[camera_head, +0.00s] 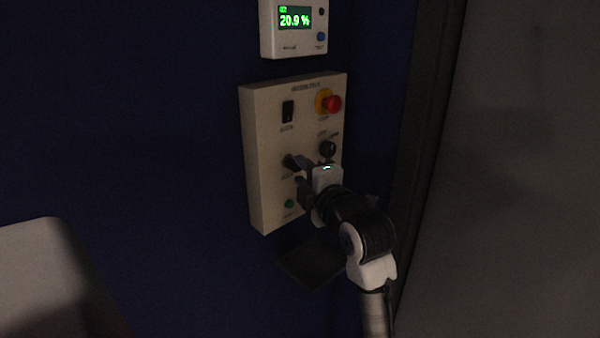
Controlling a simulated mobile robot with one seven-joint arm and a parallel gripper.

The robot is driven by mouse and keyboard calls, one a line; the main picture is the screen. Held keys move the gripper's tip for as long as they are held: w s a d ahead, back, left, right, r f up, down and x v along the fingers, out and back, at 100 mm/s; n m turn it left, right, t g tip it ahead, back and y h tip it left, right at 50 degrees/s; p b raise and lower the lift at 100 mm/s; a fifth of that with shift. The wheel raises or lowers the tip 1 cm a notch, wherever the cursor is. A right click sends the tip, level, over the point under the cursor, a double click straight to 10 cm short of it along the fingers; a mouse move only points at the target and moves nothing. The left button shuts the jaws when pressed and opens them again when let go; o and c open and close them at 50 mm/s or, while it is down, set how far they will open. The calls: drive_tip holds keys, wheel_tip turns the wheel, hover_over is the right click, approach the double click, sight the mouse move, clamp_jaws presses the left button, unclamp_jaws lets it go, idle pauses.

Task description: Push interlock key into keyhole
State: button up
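A beige control panel (261,130) is mounted on the dark blue wall. My gripper (298,171) is at its lower half, with its fingers pointing left toward the panel face. The two fingers look apart, one above the other, and I see nothing clearly held between them. A dark knob-like part (290,161) on the panel sits right by the upper fingertip; I cannot tell whether they touch. A round dark fitting (327,149), possibly a key switch, is just above my gripper's white body. Which part is the interlock key or its keyhole is too small and dark to tell.
The panel also has a black rocker switch (288,111), a red stop button (332,104) on a yellow base and a green button (289,203). A meter (293,28) reading 20.9 % hangs above. A grey surface (500,200) rises on the right.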

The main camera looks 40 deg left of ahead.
drive_tip(key=b+v, duration=0.2)
drive_tip(key=v, duration=1)
drive_tip(key=shift+b, duration=0.35)
drive_tip(key=shift+s, duration=0.1)
